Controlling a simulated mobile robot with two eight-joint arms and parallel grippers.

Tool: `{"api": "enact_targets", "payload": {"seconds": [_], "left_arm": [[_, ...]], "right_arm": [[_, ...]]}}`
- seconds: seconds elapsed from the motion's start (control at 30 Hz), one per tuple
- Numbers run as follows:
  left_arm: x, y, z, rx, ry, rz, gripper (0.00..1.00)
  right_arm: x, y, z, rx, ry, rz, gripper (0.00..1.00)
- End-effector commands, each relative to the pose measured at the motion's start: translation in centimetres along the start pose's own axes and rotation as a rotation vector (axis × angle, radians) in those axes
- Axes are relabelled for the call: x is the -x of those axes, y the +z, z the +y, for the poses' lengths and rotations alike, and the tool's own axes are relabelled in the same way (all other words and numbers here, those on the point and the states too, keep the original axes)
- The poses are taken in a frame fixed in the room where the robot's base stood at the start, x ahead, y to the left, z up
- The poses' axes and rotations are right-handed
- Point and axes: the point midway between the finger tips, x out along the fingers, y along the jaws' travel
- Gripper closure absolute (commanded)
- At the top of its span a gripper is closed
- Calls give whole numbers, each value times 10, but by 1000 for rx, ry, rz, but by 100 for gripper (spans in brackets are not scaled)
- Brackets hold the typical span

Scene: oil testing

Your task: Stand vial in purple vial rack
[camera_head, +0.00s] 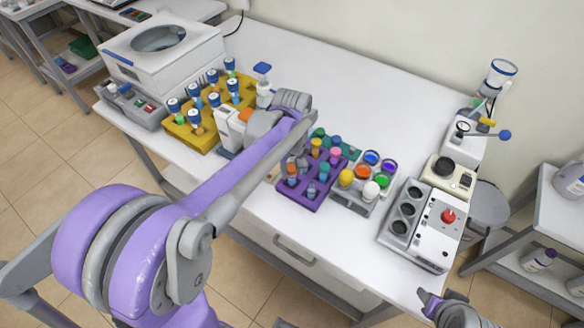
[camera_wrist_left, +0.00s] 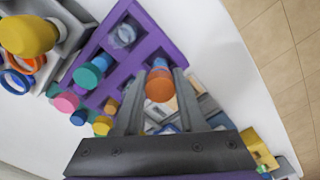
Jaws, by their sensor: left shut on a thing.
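The purple vial rack (camera_head: 312,201) stands near the table's front edge, and it fills the upper middle of the left wrist view (camera_wrist_left: 176,50). It holds several vials with coloured caps. My left gripper (camera_wrist_left: 160,76) is shut on an orange-capped vial (camera_wrist_left: 159,88), one finger on each side of the cap. In the head view this vial (camera_head: 292,170) is upright at the rack's left end. I cannot tell how deep its base sits, as the lower part is hidden. My right gripper (camera_head: 432,302) shows only partly at the bottom right, its jaws unclear.
A yellow rack (camera_head: 186,131) with several blue-capped vials stands to the left, beside a white centrifuge (camera_head: 165,62). A grey holder (camera_head: 350,199) with coloured jars stands right of the purple rack, then a device with a red knob (camera_head: 448,216).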

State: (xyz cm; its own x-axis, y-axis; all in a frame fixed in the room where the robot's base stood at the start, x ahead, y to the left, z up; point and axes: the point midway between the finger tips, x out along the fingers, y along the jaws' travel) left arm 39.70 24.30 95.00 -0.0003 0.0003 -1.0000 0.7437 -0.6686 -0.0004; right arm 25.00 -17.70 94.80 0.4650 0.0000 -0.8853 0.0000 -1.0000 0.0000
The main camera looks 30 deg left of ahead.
Motion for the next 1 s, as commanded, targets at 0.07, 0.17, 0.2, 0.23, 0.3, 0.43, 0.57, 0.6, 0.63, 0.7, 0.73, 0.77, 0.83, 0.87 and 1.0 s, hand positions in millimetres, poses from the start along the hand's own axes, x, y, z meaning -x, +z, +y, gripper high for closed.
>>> {"api": "enact_targets", "payload": {"seconds": [0.07, 0.17, 0.2, 0.23, 0.3, 0.43, 0.57, 0.6, 0.63, 0.7, 0.73, 0.77, 0.83, 0.87, 1.0], "left_arm": [[-2, 0, 0, 0, 0, 0, 100], [-4, 0, 0, 0, 0, 0, 100], [-5, 0, 0, 0, 0, 0, 100], [-6, 0, 0, 0, 0, 0, 100], [-7, 0, 0, 0, 0, 0, 100], [-10, 0, 0, 0, 0, 0, 100], [-12, 0, 0, 0, 0, 0, 100], [-13, 0, 0, 0, 0, 0, 100], [-14, 0, 0, 0, 0, 0, 100], [-15, 0, 0, 0, 0, 0, 100], [-16, 0, 0, 0, 0, 0, 100], [-16, 0, 0, 0, 0, 0, 100], [-18, 0, 0, 0, 0, 0, 100], [-18, 0, 0, 0, 0, 0, 100], [-21, 0, 1, 0, 0, 0, 100]], "right_arm": [[-2, 2, 0, 0, 0, -1, 50], [-3, 3, 0, 0, 0, -3, 50], [-3, 3, 0, 0, 0, -3, 50], [-3, 4, 0, 0, 0, -3, 50], [-4, 5, 0, 0, 0, -4, 50], [-6, 6, 0, 0, 0, -5, 50], [-7, 8, 0, 0, 0, -7, 50], [-8, 8, 0, 0, 0, -7, 50], [-8, 9, 0, 0, 0, -7, 50], [-9, 10, 0, 0, 0, -8, 50], [-9, 10, 0, 0, 0, -8, 50], [-10, 10, 0, 0, 0, -9, 50], [-10, 11, 0, 0, 0, -9, 50], [-11, 11, 0, 0, 0, -10, 50], [-12, 13, 0, 0, 0, -11, 50]]}}
